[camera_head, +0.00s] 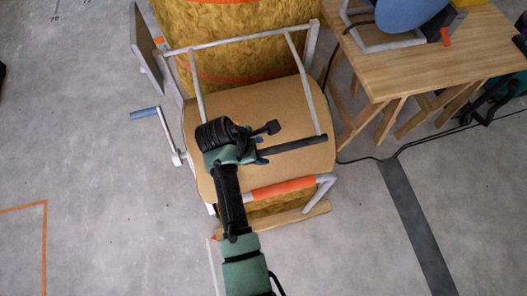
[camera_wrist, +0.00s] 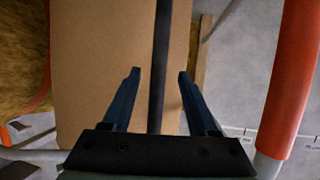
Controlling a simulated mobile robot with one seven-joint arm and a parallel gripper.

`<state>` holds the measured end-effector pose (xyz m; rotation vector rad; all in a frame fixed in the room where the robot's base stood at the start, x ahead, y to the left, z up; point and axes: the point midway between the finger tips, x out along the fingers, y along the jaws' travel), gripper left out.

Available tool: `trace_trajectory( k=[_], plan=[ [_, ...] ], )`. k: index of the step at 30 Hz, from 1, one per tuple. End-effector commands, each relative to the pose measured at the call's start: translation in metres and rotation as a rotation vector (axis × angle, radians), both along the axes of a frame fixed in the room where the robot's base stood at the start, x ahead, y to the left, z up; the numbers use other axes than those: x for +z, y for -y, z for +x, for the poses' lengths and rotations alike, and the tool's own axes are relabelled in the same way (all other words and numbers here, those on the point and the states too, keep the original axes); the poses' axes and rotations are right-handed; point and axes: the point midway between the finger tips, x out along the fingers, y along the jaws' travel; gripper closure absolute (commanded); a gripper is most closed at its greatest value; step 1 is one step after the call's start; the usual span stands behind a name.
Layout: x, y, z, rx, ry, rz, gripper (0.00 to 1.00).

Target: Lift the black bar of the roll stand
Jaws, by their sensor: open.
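The black bar (camera_head: 295,146) lies across the brown board (camera_head: 225,105) of the roll stand. Its right part is clear in the head view, and its left end is hidden behind my gripper (camera_head: 261,154). In the wrist view the black bar (camera_wrist: 161,50) runs upright in the picture between the two blue fingers of my gripper (camera_wrist: 159,74). The fingers are apart, with a gap on each side of the bar. Whether the bar is at fingertip depth is hard to tell.
The stand has a grey metal frame (camera_head: 240,38), an orange-sleeved tube (camera_head: 281,188) at the near side and a blue-handled crank (camera_head: 146,113) at left. A yellow roll (camera_head: 240,55) is behind. A wooden table (camera_head: 430,65) stands at right. Floor at left is mostly clear.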

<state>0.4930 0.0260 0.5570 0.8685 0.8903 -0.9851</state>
Motion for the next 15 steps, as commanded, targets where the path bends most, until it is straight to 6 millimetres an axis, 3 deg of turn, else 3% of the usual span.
trace_trajectory(
  k=[1, 6, 15],
  plan=[
    [-0.011, 0.003, 0.002, -0.001, -0.001, 0.000, 0.41],
    [-0.023, 0.007, 0.008, -0.001, 0.001, 0.002, 0.41],
    [-0.026, 0.009, 0.009, -0.001, 0.001, 0.002, 0.41]
  ],
)
